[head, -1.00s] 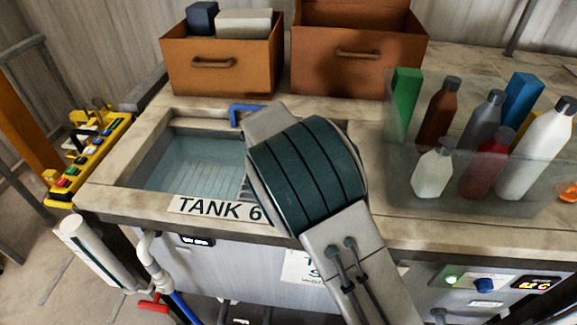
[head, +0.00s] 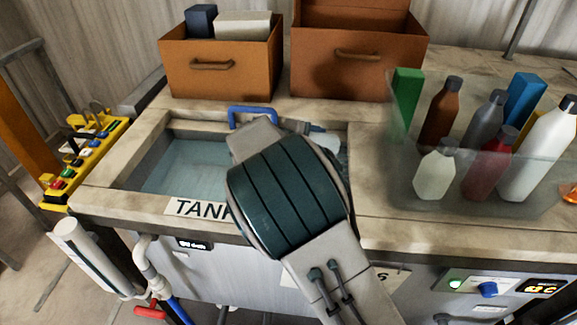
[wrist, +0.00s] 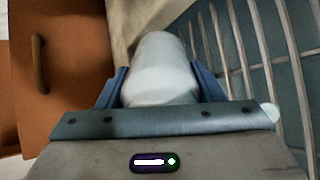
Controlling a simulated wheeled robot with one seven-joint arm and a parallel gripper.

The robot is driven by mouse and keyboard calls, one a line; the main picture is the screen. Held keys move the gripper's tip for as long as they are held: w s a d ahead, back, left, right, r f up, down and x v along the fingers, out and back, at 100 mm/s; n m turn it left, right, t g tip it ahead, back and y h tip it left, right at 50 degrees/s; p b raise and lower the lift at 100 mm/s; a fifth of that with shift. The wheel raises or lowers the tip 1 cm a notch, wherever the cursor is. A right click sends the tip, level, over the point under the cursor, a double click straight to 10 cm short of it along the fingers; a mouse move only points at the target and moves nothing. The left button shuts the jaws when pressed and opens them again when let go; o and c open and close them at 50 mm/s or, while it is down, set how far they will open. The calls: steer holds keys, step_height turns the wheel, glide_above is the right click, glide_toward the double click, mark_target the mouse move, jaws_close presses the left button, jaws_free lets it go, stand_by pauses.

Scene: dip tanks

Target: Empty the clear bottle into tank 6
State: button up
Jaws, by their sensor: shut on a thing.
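My gripper (wrist: 160,88) is shut on a pale, whitish bottle (wrist: 163,62), which I take to be the clear bottle. Its far end shows beyond the fingers in the wrist view, close to the tank's rim; how full it is cannot be told. Tank 6 (head: 180,170) is open, with bluish liquid, and its label (head: 195,207) is partly covered by my arm. In the head view my arm hides most of the gripper; a small pale blue-white part (head: 324,142) shows past it, over the tank's right end. The wrist view shows bars (wrist: 255,50) inside the tank.
A clear bin (head: 445,200) with several bottles and boxes stands to the right. Two brown drawer boxes (head: 225,75) (head: 355,70) stand behind the tank. A blue handle (head: 253,110) sits at the tank's back rim. A yellow button panel (head: 88,155) is at left.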

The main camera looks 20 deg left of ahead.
steer(key=shift+a+r, duration=0.1)
steer(key=shift+s, duration=0.15)
steer(key=shift+t+b, duration=0.3)
steer(key=shift+b, duration=0.1)
steer(key=shift+r+b, duration=0.15)
steer(key=shift+b, duration=0.4)
steer(key=shift+r+t+h+b, duration=0.15)
steer(key=shift+t+h+b, duration=0.15)
steer(key=shift+t+b, duration=0.1)
steer(key=shift+b, duration=0.35)
